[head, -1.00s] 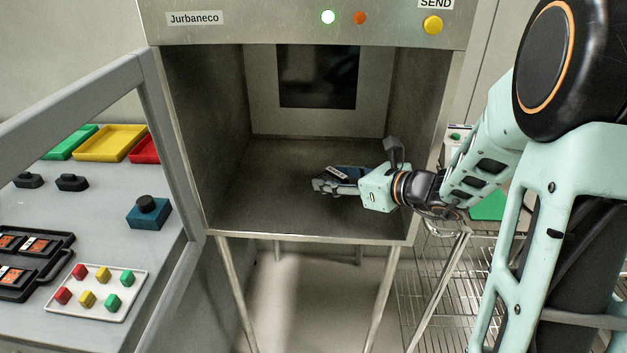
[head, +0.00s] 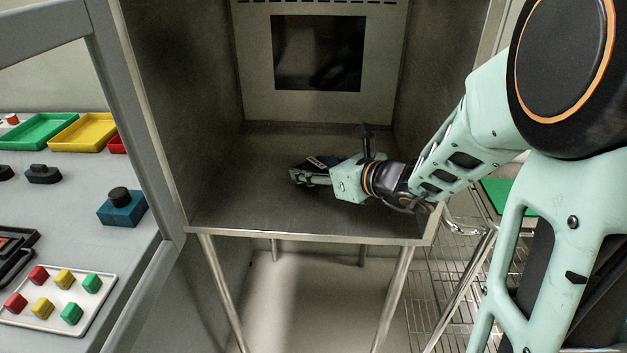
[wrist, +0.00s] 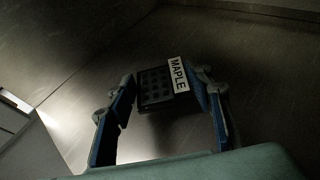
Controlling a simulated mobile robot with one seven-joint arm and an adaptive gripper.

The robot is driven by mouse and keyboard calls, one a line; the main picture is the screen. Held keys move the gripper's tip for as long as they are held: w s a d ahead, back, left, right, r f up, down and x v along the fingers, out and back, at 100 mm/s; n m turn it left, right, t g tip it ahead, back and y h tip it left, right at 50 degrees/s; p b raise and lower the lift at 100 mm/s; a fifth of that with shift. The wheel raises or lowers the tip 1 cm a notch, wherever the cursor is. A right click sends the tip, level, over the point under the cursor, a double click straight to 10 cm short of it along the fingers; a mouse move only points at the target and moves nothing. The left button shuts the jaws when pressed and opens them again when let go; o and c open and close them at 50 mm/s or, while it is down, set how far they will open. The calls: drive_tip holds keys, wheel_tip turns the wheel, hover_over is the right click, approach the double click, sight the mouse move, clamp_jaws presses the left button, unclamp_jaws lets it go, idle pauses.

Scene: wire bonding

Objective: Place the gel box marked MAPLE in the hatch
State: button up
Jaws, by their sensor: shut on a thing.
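My gripper (head: 306,173) is inside the open metal hatch (head: 225,205), low over its floor. It is shut on a dark gel box (wrist: 157,88), whose white label reads MAPLE in the wrist view. In the wrist view the box sits between the two fingers (wrist: 163,112). In the head view the box (head: 324,160) is small and partly hidden by the gripper. I cannot tell whether the box touches the hatch floor.
The hatch has side walls and a dark window (head: 318,52) at the back. A bench at left holds a green tray (head: 38,131), a yellow tray (head: 84,133), a blue block with a black knob (head: 121,210) and a white tray (head: 92,312) of coloured cubes. A wire rack (head: 425,290) stands at right.

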drive_tip(key=shift+f+b, duration=0.35)
drive_tip(key=shift+f, duration=1.05)
drive_tip(key=shift+f, duration=0.2)
drive_tip(key=o, duration=1.2)
drive_tip(key=shift+o, duration=0.2)
drive_tip(key=shift+r, duration=0.2)
drive_tip(key=shift+s+d+r, duration=0.15)
drive_tip(key=shift+d+r, duration=0.05)
drive_tip(key=shift+d, duration=0.05)
drive_tip(key=p+v, duration=0.2)
drive_tip(key=v, duration=0.9)
drive_tip(key=shift+s+d+p, duration=0.1)
drive_tip(key=shift+s+p, duration=0.05)
drive_tip(key=shift+p, duration=0.2)
